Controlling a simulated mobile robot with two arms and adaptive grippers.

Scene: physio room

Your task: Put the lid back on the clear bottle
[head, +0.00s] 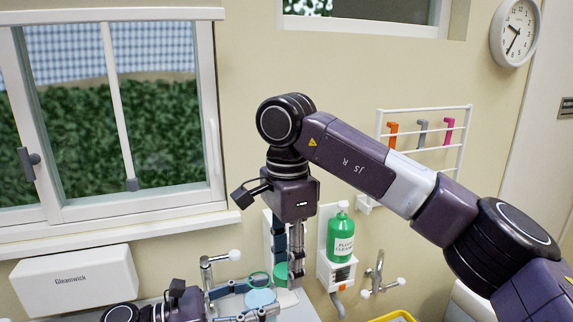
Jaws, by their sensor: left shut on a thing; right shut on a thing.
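My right gripper (289,270) points straight down in the middle of the view, shut on a green lid (281,274) at its fingertips. My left gripper (255,300) reaches in from the left at the bottom edge, its fingers on either side of the clear bottle (261,298). The bottle shows a pale blue body and a teal ring at its top. The lid is just right of the ring; whether they touch I cannot tell. The bottle's lower part is hidden by the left fingers.
A green pump bottle (341,238) sits in a white wall holder to the right. Taps (380,276) stand on both sides of the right gripper. A white box (76,281) is on the wall at left. A yellow rim (394,316) shows at the bottom right.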

